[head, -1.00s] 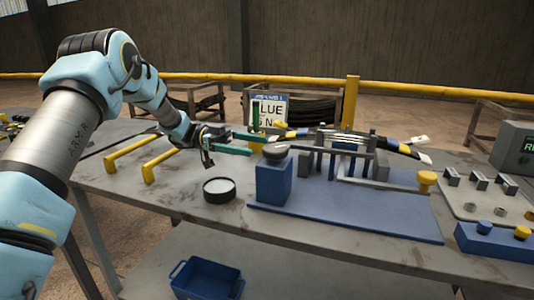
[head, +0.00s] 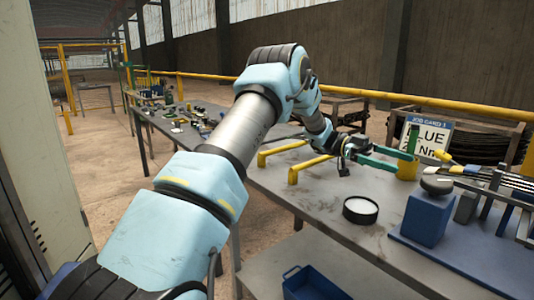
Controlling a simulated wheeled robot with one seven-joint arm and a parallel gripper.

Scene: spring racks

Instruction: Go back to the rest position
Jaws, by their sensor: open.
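My gripper (head: 385,158) is in the head view, at the end of my light blue arm, above the grey workbench. Its green fingers are spread apart and nothing shows between them. It is near the yellow cup (head: 406,168) and left of the blue block with a dark rounded top (head: 428,217). I cannot tell whether a fingertip touches the cup.
Two yellow handles (head: 308,168) stand on the workbench (head: 310,208) below my arm. A round black-rimmed dish (head: 360,210) sits in front. A spring rack (head: 492,190) and job card (head: 428,135) are at right. A blue bin (head: 312,284) is below.

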